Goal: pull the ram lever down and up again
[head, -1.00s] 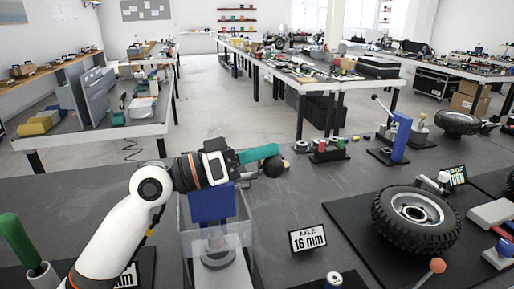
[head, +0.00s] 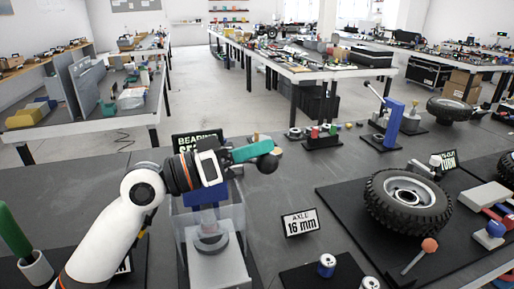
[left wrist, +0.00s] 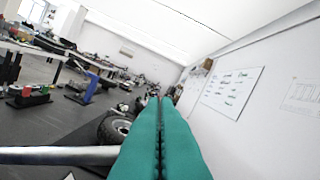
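The press has a blue block (head: 206,193) at its top, a clear guard and a grey base (head: 212,246). Its lever ends in a dark ball knob (head: 268,163). My left gripper (head: 262,150), with green fingers, lies over the press with its tips against or just above the knob. In the left wrist view the fingers (left wrist: 160,125) are together with only a thin dark line between them. A grey rod (left wrist: 60,155), apparently the lever, enters from the left and passes out of sight at the fingers. The fingers hide their contact with it. My right gripper is out of view.
An axle sign (head: 300,222) stands right of the press. A wheel (head: 407,200) lies on a dark mat further right, near an orange-knobbed stick (head: 429,245). A green-handled tool (head: 15,232) stands at front left.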

